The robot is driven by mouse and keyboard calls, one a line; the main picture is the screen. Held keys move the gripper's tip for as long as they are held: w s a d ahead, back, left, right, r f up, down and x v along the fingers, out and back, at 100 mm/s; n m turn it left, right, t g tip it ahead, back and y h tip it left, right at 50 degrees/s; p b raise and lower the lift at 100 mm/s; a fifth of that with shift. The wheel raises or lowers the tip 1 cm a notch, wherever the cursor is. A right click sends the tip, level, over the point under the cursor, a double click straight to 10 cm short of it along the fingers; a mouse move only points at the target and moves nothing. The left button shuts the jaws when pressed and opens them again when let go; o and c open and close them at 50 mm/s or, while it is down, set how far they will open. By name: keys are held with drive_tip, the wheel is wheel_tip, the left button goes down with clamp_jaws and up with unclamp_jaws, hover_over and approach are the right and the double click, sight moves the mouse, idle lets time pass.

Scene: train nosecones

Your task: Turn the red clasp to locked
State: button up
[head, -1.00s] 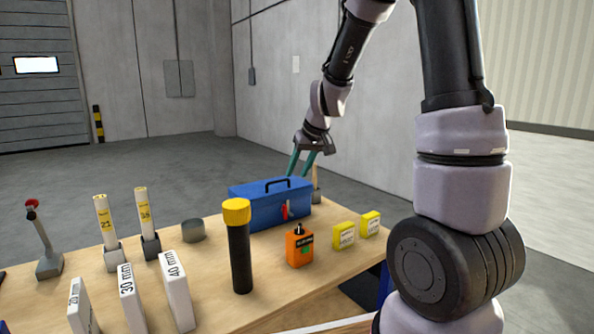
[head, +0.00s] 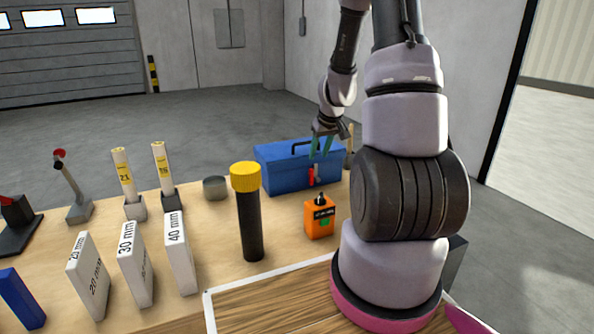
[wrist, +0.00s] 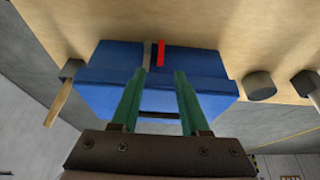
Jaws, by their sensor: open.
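The red clasp (head: 311,174) is on the front face of the blue toolbox (head: 275,175), which stands at the back of the wooden table. The clasp also shows in the wrist view as a short red bar (wrist: 161,53) beside a light and a dark strip on the blue box. My gripper (head: 319,155) has two green fingers and is open and empty, above and in front of the toolbox. In the wrist view, the gripper's fingertips (wrist: 156,74) point toward the clasp, with a gap between them. The box's dark handle (wrist: 160,115) is partly behind the fingers.
An orange device (head: 318,218) stands in front of the toolbox. A black cylinder with a yellow cap (head: 247,205) and a grey round tin (head: 215,187) stand to the left. White labelled blocks (head: 134,262) stand at the table front. A wooden-handled tool (wrist: 61,94) stands beside the box.

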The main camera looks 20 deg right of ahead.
sight(313, 171)
drive_tip(key=x, duration=1)
drive_tip(key=shift+w+f, duration=0.2)
drive_tip(key=shift+f, duration=0.05)
clamp_jaws()
